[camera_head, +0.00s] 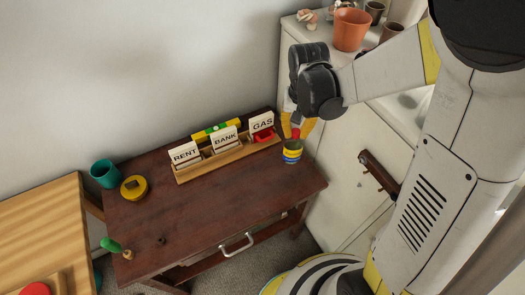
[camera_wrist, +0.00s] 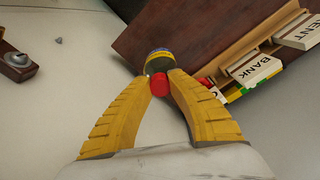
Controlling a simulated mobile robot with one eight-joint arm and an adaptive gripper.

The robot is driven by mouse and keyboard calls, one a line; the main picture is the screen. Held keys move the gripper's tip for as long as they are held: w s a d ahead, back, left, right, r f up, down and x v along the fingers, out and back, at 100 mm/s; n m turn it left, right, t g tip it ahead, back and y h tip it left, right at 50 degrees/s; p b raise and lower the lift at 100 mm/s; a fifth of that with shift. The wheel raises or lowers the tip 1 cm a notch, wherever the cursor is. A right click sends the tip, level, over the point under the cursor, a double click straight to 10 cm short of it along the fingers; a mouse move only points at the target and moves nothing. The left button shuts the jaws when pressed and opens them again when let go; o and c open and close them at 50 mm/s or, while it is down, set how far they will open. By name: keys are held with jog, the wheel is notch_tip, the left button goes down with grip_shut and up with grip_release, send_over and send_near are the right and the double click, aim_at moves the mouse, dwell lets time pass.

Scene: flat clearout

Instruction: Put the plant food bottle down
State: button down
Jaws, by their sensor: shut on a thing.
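The plant food bottle appears as a small yellow and blue banded bottle (camera_head: 292,153) with a red top. My gripper (camera_head: 298,126) comes down on it from above, its yellow fingers at the red top. In the wrist view my gripper (camera_wrist: 159,80) is shut on the bottle (camera_wrist: 160,60), with the red cap between the fingertips. The bottle looks roughly upright over the back right part of the dark wooden desk (camera_head: 215,215). I cannot tell whether its base touches the desk.
Left of the bottle is a wooden letter rack (camera_head: 215,162) with RENT, BANK and GAS cards and a red item. A teal mug (camera_head: 104,174), yellow round tin (camera_head: 134,188) and green-handled stamp (camera_head: 111,245) are at the desk's left. A white cabinet (camera_head: 345,165) stands right; the desk's front is clear.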

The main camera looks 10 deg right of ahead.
aim_at(292, 152)
notch_tip(292, 152, down, 10)
jog(key=b, duration=0.4)
jog(key=shift+r, duration=0.1)
jog(key=c, duration=1.4)
grip_release()
jog(key=r+p, duration=0.1)
jog(key=r, duration=0.3)
jog(key=r+p, duration=0.2)
jog(key=r, duration=0.2)
jog(key=r+p, duration=0.1)
jog(key=r, duration=0.3)
jog(key=shift+s+a+p, duration=0.1)
jog(key=shift+s+p, duration=0.25)
jog(key=s+r+n+t, duration=0.1)
jog(key=s+r+t, duration=0.1)
jog(key=s+r, duration=0.2)
jog(key=s+r+n+t, duration=0.1)
jog(key=s+r+t, duration=0.1)
jog(key=s+r, duration=0.2)
jog(key=s+r+t, duration=0.2)
jog(key=s+r, duration=0.1)
jog(key=r, duration=0.2)
jog(key=shift+s+d+n+t, duration=0.3)
jog(key=shift+s+d+n, duration=0.1)
